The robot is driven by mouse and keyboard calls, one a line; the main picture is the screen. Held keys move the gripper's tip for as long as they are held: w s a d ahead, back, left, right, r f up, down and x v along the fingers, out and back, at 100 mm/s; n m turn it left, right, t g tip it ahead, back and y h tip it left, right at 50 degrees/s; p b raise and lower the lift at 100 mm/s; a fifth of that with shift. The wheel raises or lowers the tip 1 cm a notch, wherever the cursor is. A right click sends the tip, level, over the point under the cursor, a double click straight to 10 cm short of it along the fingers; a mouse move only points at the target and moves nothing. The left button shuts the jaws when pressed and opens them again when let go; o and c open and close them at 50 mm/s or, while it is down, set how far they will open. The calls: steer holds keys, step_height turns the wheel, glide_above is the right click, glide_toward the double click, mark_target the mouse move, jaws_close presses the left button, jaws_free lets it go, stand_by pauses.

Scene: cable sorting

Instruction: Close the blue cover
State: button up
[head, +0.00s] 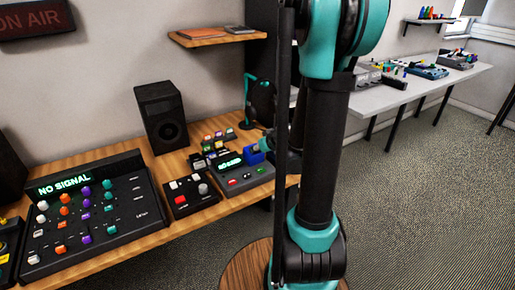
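The blue cover (254,157) is a small blue piece at the back right of a dark grey box (250,178) with a green-lit display. It seems to stand up from the box's top, but it is too small to tell its exact angle. My gripper (267,145) shows only in part, as teal and dark parts just right of and slightly above the blue cover. My own arm in the foreground hides the rest. I cannot tell whether it touches the cover or whether its fingers are open.
The box stands on a wooden desk (93,265). Left of it are a small button box (191,194) and a large mixer (88,215) reading "NO SIGNAL". Small coloured modules (215,141), a speaker (161,117) and headphones (262,100) stand behind. Carpet lies free at right.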

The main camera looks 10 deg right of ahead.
steer(key=shift+s+f, duration=0.25)
steer(key=shift+s, duration=0.2)
steer(key=v, duration=1.1)
steer(key=shift+d+r, duration=0.15)
steer(key=shift+r, duration=0.4)
steer(key=shift+w, duration=0.1)
steer(key=s+a+f+m+g+h, duration=0.2)
steer(key=s+f+g, duration=0.3)
steer(key=s+f, duration=0.5)
steer(key=s+a+m, duration=0.1)
steer(key=s, duration=0.2)
steer(key=shift+s+a+f+h, duration=0.25)
steer(key=shift+s+f+h, duration=0.05)
steer(key=shift+h, duration=0.1)
